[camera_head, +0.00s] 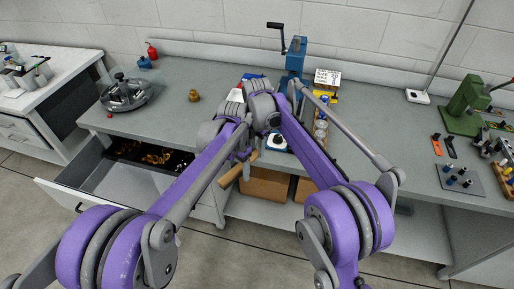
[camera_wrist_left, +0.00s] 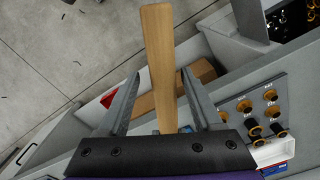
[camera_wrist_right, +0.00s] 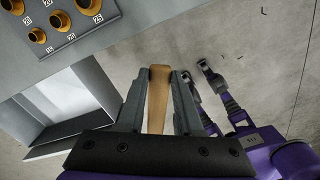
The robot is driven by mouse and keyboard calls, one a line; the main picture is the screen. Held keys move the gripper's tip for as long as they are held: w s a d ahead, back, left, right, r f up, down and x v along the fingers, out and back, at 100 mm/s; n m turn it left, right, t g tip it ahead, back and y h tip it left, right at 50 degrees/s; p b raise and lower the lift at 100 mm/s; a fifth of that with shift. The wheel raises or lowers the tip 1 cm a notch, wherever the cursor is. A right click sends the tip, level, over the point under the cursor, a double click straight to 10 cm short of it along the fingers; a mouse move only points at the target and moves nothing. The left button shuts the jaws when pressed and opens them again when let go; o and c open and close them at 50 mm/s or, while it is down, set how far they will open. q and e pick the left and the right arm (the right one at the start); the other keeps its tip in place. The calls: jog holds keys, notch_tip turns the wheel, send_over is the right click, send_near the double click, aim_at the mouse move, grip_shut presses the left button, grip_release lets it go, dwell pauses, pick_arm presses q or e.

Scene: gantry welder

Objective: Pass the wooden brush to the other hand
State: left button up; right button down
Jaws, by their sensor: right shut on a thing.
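The wooden brush (camera_head: 232,176) shows in the head view as a light wooden handle below the crossed arms, in front of the bench edge. Its other end is hidden by the arms. My right gripper (camera_wrist_right: 160,76) is shut on the brush, whose wooden handle (camera_wrist_right: 158,100) runs between its fingers in the right wrist view. My left gripper (camera_wrist_left: 160,74) is open. In the left wrist view the wooden handle (camera_wrist_left: 158,50) runs between its spread fingers, with a gap on each side.
The grey workbench (camera_head: 190,75) lies behind the arms, with an open drawer (camera_head: 60,193) at left. A blue crank machine (camera_head: 296,58) stands behind the grippers. Cardboard boxes (camera_head: 265,186) sit on the lower shelf. A green press (camera_head: 465,105) is at right. Open floor lies in front.

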aim_at(238, 169)
pick_arm(q)
jog(key=shift+r, duration=0.15)
notch_tip(238, 169, up, 7)
jog(key=shift+r, duration=0.15)
jog(key=shift+s+a+r, duration=0.1)
jog(key=shift+r, duration=0.15)
jog(key=s+a+n+t, duration=0.3)
jog(key=s+a+n, duration=0.35)
jog(key=s, duration=0.65)
jog(key=s+a+f+n+t, duration=0.2)
jog(key=s+a+f, duration=0.4)
jog(key=s, duration=0.5)
jog(key=shift+s+a+f+t, duration=0.2)
jog(key=shift+f+t, duration=0.1)
jog(key=shift+f, duration=0.4)
